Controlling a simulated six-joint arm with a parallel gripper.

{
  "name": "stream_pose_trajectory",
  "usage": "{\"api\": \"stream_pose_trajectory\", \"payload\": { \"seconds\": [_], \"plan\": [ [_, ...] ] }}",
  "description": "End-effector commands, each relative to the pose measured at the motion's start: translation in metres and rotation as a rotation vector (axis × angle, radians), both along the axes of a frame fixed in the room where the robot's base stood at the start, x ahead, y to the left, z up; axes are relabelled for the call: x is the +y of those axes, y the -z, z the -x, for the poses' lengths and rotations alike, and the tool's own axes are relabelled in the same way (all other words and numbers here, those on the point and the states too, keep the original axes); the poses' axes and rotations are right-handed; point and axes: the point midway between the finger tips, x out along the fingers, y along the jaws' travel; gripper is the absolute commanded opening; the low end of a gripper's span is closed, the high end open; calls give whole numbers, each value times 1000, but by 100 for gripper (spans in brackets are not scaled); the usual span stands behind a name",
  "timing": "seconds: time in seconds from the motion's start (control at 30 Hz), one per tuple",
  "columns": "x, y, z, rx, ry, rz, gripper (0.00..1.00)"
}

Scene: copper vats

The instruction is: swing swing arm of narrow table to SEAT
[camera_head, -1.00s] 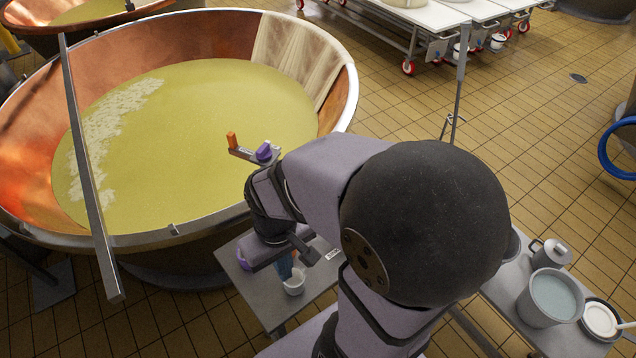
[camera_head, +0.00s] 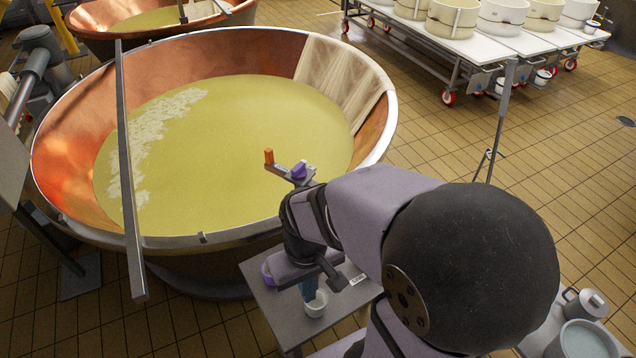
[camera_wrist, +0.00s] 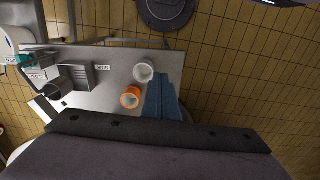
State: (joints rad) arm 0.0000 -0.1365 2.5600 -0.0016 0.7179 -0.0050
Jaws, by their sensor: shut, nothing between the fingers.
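The narrow table (camera_head: 268,300) is a grey metal top beside the big copper vat. It also shows in the wrist view (camera_wrist: 112,107). My gripper (camera_head: 309,290) points down over it, its blue fingers together and empty. They also show in the wrist view (camera_wrist: 163,92). A white cup (camera_head: 317,304) stands close by the fingers; I cannot tell whether they touch. In the wrist view, an orange-rimmed round piece (camera_wrist: 130,97) is next to it. I cannot make out the swing arm or read SEAT for sure.
The copper vat's rim (camera_head: 200,238) lies left of and behind my arm, with a long bar (camera_head: 128,170) across it. A grey bar with an orange peg (camera_head: 268,157) shows above my wrist. A bucket (camera_head: 582,340) stands at lower right. Tiled floor is open at right.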

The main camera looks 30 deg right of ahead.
Motion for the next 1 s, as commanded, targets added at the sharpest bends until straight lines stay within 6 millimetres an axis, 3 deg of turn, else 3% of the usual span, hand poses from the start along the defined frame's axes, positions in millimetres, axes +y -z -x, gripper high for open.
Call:
{"api": "stream_pose_trajectory", "payload": {
  "seconds": [0.3, 0.33, 0.47, 0.57, 0.77, 1.0],
  "plan": [
    [0, 0, 0, 0, 0, 0, 0],
    [0, 0, 0, 0, 0, 0, 2],
    [0, -1, -4, -2, -2, -1, 33],
    [0, -4, -16, -8, -7, -5, 35],
    [-4, -19, -75, -38, -45, -24, 35],
    [-16, -39, -177, -97, -127, -59, 35]
  ]
}}
